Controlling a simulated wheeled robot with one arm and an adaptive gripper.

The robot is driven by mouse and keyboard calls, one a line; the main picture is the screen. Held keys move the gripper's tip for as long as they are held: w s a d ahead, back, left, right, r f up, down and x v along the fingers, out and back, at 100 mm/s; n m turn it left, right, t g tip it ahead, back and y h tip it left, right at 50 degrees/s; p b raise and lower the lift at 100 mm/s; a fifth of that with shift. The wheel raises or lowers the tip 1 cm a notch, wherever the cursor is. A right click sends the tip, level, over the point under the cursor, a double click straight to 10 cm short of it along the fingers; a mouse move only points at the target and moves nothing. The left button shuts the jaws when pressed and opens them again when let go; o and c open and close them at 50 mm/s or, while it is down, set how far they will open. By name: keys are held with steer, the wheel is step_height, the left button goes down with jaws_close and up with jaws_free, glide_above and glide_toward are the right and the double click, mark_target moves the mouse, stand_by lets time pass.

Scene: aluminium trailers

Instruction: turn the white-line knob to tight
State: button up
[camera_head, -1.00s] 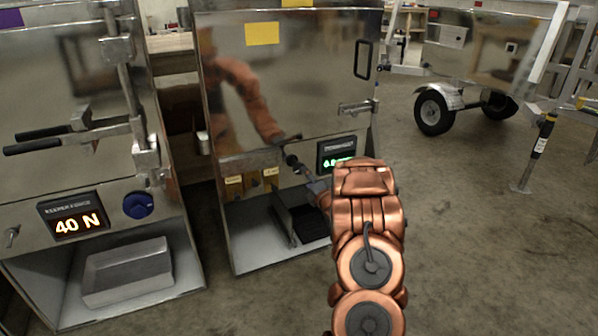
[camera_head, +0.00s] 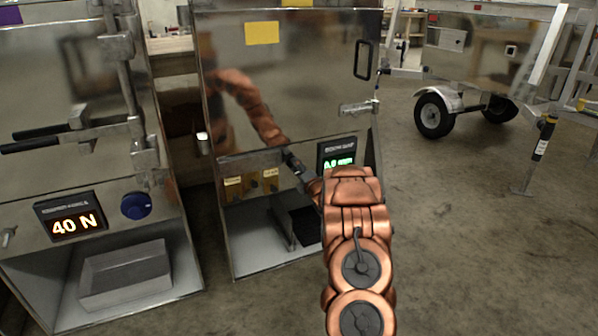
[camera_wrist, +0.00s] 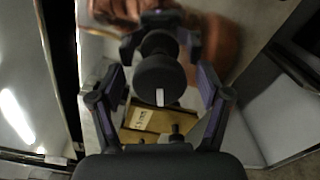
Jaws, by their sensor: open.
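In the wrist view a black round knob (camera_wrist: 160,78) with a short white line on its face stands out from the shiny metal panel. The white line is at the lower edge of the face and points nearly straight down. My gripper (camera_wrist: 159,88) is open, with one finger on each side of the knob and visible gaps between. In the head view my gripper (camera_head: 296,166) is at the lower front of the middle cabinet (camera_head: 290,90) and hides the knob. A green display (camera_head: 338,163) beside it seems to read 0.0 mm.
Yellow labels (camera_head: 233,182) and small brass parts sit left of my gripper. An open bay with a dark block (camera_head: 300,225) lies below. The left cabinet has a blue knob (camera_head: 136,206) and a 40 N display (camera_head: 76,224).

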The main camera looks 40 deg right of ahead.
steer(key=c, duration=1.2)
